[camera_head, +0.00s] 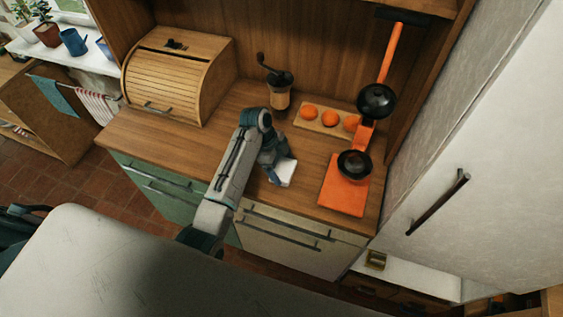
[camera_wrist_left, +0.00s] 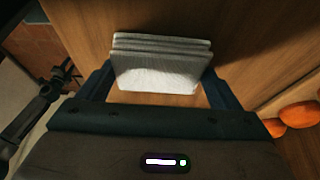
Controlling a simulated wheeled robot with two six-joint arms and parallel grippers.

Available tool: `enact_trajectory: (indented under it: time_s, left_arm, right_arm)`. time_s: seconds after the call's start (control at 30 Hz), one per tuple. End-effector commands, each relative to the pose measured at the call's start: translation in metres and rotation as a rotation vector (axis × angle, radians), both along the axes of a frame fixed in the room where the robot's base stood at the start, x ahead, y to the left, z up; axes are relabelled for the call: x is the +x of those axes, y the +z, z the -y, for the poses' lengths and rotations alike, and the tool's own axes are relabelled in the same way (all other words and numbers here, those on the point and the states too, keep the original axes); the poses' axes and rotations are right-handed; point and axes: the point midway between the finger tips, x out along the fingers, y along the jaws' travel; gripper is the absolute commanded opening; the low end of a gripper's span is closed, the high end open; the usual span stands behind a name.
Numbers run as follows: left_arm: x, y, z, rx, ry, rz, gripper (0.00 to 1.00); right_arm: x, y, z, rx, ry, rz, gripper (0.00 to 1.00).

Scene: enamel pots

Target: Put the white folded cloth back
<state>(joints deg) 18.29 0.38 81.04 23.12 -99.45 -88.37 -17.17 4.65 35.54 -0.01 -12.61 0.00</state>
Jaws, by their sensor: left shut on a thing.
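The white folded cloth (camera_head: 286,172) is over the wooden counter (camera_head: 225,119), near its front edge. In the left wrist view the cloth (camera_wrist_left: 158,66) shows as a thick folded stack between the two fingers. My left gripper (camera_head: 277,170) is shut on the cloth, with a finger at each side; it also shows in the left wrist view (camera_wrist_left: 156,88). The arm hides part of the gripper in the head view. I cannot tell whether the cloth touches the counter. My right gripper is not in view.
A coffee grinder (camera_head: 279,97) and a board with orange fruits (camera_head: 309,111) stand behind the gripper. A wooden bread box (camera_head: 180,74) stands at the left. Counter between bread box and arm is clear.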

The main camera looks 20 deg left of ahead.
Motion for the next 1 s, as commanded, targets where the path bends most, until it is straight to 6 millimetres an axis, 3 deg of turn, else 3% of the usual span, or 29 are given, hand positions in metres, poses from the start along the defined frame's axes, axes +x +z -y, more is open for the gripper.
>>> enact_trajectory:
  time_s: [0.27,0.3,0.37,0.73,1.0]
  left_arm:
    - [0.0,-0.004,0.0,0.0,0.0,0.0,0.64]
    - [0.0,-0.003,0.0,0.0,0.0,0.0,0.89]
    - [0.0,-0.003,0.0,0.0,0.0,0.0,1.0]
    - [0.001,0.005,-0.003,0.001,0.002,0.003,1.0]
    - [0.002,0.054,-0.025,0.003,0.002,0.007,1.0]
  right_arm:
    - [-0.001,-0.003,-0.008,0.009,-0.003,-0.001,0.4]
    - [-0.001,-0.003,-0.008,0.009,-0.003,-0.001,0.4]
    - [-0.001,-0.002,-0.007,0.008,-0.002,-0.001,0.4]
    - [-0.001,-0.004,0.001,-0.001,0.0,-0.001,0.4]
    - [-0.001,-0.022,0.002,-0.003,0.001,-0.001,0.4]
